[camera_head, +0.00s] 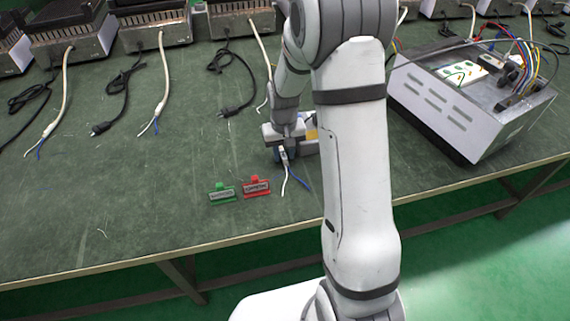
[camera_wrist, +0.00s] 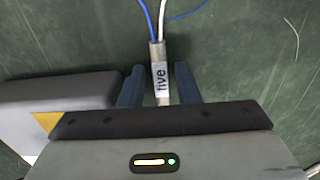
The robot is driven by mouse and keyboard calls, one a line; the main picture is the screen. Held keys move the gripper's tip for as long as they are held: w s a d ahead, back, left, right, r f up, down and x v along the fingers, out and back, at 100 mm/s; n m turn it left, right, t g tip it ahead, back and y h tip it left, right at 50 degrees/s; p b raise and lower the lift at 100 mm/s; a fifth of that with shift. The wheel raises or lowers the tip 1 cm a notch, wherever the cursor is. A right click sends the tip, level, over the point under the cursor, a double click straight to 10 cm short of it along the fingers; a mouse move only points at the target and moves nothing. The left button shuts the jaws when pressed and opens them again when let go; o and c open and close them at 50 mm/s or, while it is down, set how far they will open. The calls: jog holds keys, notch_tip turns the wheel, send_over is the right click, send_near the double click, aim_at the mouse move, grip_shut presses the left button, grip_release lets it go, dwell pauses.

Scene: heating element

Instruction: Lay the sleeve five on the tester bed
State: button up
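My gripper (camera_wrist: 160,88) is open, with one blue-grey finger on each side of the sleeve and a narrow gap on both sides. Its rear end is hidden under the gripper body. The tester (camera_head: 470,100) is a grey-white vented box at the right, with a white panel (camera_head: 458,73) and coloured wires on top. I cannot tell which part is the bed.
The bench's front left is clear.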

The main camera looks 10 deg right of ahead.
grip_shut()
jog(key=shift+r, duration=0.1)
